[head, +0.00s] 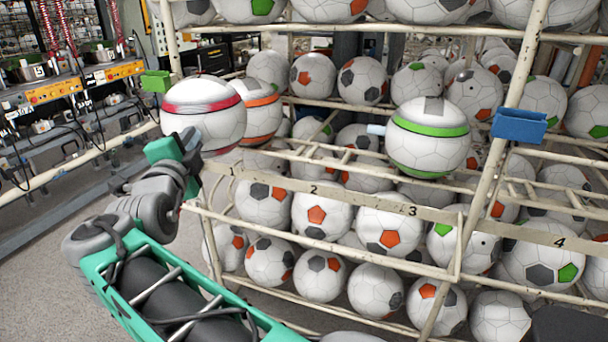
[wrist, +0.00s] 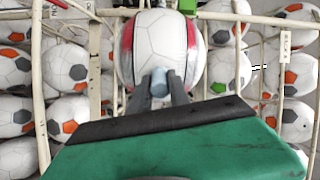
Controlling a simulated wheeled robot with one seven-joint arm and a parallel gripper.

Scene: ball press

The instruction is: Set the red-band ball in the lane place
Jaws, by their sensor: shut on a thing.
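The red-band ball (head: 204,128) is white with a red band and hangs at the upper left of the rack, by the lane 1 end of the numbered rail (head: 340,199). My gripper (head: 190,143) is at its lower left side. In the wrist view my gripper (wrist: 160,88) is shut on a small blue-grey knob (wrist: 160,80) on the red-band ball (wrist: 160,45). The ball's red bands stand left and right there. In the head view the ball hides part of the orange-band ball (head: 262,117). I cannot tell whether the ball touches the rails below it.
A green-band ball (head: 428,150) sits on the rails near number 3, with a pale blue knob on its left. A blue clip (head: 519,126) is on the right post and a green clip (head: 155,82) on the left post. The lanes around number 2 look bare on top.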

